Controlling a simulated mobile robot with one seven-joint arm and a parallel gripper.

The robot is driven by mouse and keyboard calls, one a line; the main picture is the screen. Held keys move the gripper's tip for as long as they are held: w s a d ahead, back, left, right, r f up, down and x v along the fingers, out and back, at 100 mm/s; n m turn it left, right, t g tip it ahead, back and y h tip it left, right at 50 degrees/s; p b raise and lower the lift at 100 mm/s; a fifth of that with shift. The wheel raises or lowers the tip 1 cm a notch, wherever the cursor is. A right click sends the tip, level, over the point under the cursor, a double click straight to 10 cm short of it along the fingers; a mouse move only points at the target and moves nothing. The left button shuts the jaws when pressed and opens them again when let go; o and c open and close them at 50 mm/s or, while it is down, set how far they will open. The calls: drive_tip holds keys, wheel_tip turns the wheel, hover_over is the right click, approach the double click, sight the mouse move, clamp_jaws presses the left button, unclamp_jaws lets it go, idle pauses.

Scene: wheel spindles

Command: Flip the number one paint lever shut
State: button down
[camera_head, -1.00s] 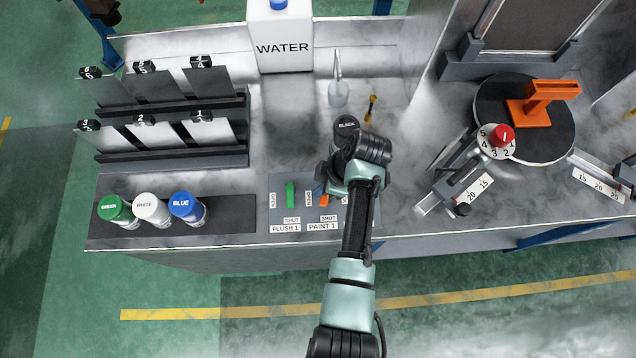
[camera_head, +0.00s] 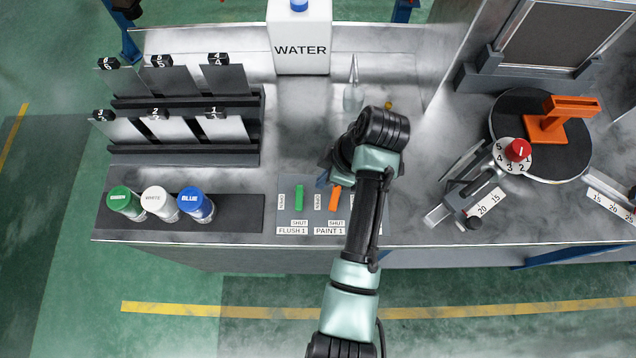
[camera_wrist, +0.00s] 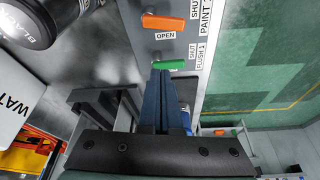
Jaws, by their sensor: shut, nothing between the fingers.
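The orange paint 1 lever (camera_head: 334,199) is on the grey lever panel (camera_head: 316,229), above its PAINT 1 and SHUT labels. Its long axis runs front to back, with its near end pointing at SHUT; the OPEN label is at its left side. It also shows in the wrist view (camera_wrist: 168,23). The green flush 1 lever (camera_head: 299,197) stands parallel to its left. My gripper (camera_head: 323,180) is just behind the orange lever, largely hidden by my wrist in the head view. In the wrist view its blue fingers (camera_wrist: 161,75) are together and empty, appearing clear of the orange lever.
Green (camera_head: 124,203), white (camera_head: 157,203) and blue (camera_head: 196,206) paint bottles stand left of the panel. A black-labelled bottle (camera_wrist: 30,20) is close by in the wrist view. A water container (camera_head: 302,50) stands at the back. My arm hides the panel's right part.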

drive_tip(key=shift+v, duration=1.15)
